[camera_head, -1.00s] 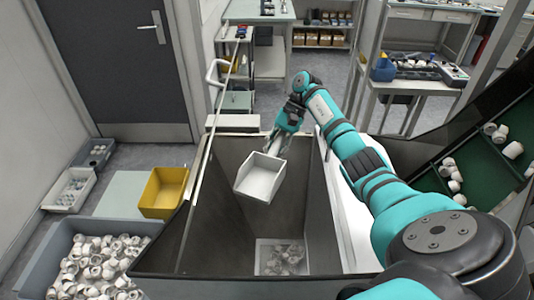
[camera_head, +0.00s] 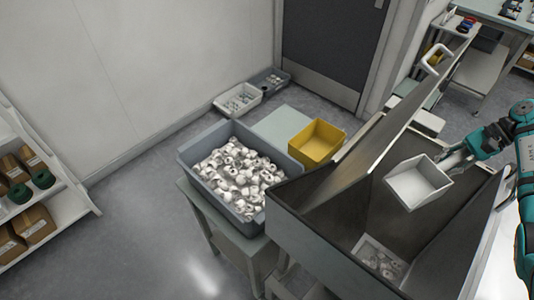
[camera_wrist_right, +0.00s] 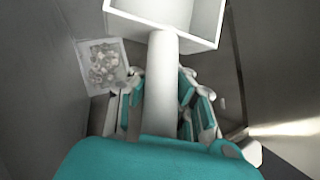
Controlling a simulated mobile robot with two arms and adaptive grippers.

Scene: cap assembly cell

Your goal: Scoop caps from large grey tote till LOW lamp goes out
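The large grey tote (camera_head: 186,152) is full of white caps (camera_head: 235,165) and stands on a stand left of the hopper in the head view. The white scoop (camera_head: 418,183) is held inside the upper part of the hopper (camera_head: 325,252) and looks empty. My right gripper (camera_head: 458,158) is shut on the scoop's handle. In the right wrist view the handle (camera_wrist_right: 161,80) runs between the fingers up to the scoop's box (camera_wrist_right: 165,12). A few caps lie at the hopper's bottom (camera_head: 380,262). My left gripper is out of view. I cannot make out the LOW lamp.
A yellow bin (camera_head: 317,142) stands behind the tote, beside the hopper. Two small trays, one white (camera_head: 237,100) and one grey (camera_head: 268,80), lie on the floor by the wall. Shelves with boxes (camera_head: 35,222) stand at the far left. The floor before the tote is clear.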

